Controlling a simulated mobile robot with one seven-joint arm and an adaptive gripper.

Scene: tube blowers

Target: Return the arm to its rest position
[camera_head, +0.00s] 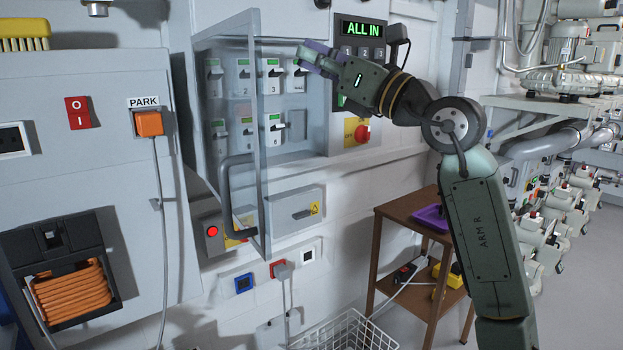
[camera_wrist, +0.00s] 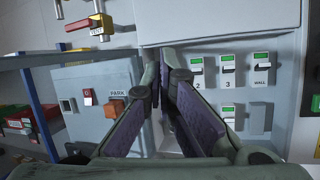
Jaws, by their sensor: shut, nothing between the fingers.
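My arm (camera_head: 480,225) rises from the lower right, bends at the elbow, and reaches left toward the wall panels. My gripper (camera_head: 305,58) is at its end, in front of the breaker cabinet, near the top right of its open clear door. In the wrist view my gripper's two purple-padded fingers (camera_wrist: 160,72) come together at the tips, shut and empty. Labelled breaker switches (camera_wrist: 228,78) show to the right of the fingers. From the head view I cannot tell whether the fingertips touch anything.
The clear door (camera_head: 232,130) with its grey handle stands out from the wall. A display (camera_head: 363,28) reads ALL IN. A wooden side table (camera_head: 395,212) and a wire basket (camera_head: 345,335) stand below. An orange PARK plug (camera_head: 149,123) is at left. Pump machinery (camera_head: 570,75) lines the right.

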